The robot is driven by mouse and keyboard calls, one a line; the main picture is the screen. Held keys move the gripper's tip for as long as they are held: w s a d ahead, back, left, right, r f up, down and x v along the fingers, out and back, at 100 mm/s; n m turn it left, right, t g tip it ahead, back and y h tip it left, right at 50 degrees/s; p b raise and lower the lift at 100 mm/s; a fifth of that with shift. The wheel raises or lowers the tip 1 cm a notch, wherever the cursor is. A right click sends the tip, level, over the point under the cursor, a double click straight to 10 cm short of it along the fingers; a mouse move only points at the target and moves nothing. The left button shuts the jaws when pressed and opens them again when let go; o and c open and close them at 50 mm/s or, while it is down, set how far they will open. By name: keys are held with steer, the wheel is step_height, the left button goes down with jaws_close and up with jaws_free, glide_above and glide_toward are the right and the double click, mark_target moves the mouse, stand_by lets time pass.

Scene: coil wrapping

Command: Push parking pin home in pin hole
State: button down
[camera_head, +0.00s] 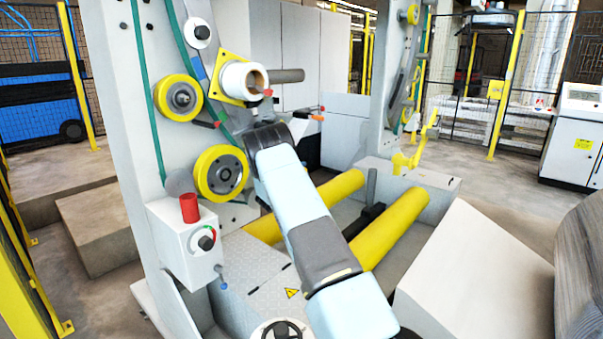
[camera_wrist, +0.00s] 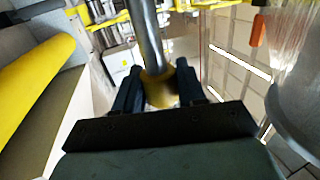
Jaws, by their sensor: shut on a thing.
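In the wrist view my gripper (camera_wrist: 158,78) has its two dark fingers on either side of a yellow-brown knob. A round steel rod runs from this knob away from me, toward the top of the view; together they look like the parking pin (camera_wrist: 149,38). My gripper is shut on the knob end. The rod's far end leaves the frame or is hidden, so I cannot tell whether it is in a hole. The pin hole is not clearly seen. In the head view my arm hides the fingers and the pin, beside the upright machine column (camera_head: 125,100).
A white roll (camera_head: 238,80) on a yellow plate and a grey rod (camera_head: 287,76) sit above my wrist. Yellow-rimmed wheels (camera_head: 221,173) are on the column. Yellow rollers (camera_head: 390,228) lie below my arm. An orange-tipped handle (camera_head: 317,117) is right of my wrist.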

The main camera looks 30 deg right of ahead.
steer(key=shift+w+a, duration=0.65)
steer(key=shift+w, duration=0.95)
steer(key=shift+w+a, duration=0.7)
steer(key=shift+w, duration=0.9)
steer(key=shift+w+a, duration=0.65)
steer(key=shift+w, duration=0.95)
stand_by(1.1)
steer(key=shift+w+a+r, duration=0.1)
steer(key=shift+w+r, duration=0.05)
steer(key=shift+r, duration=0.1)
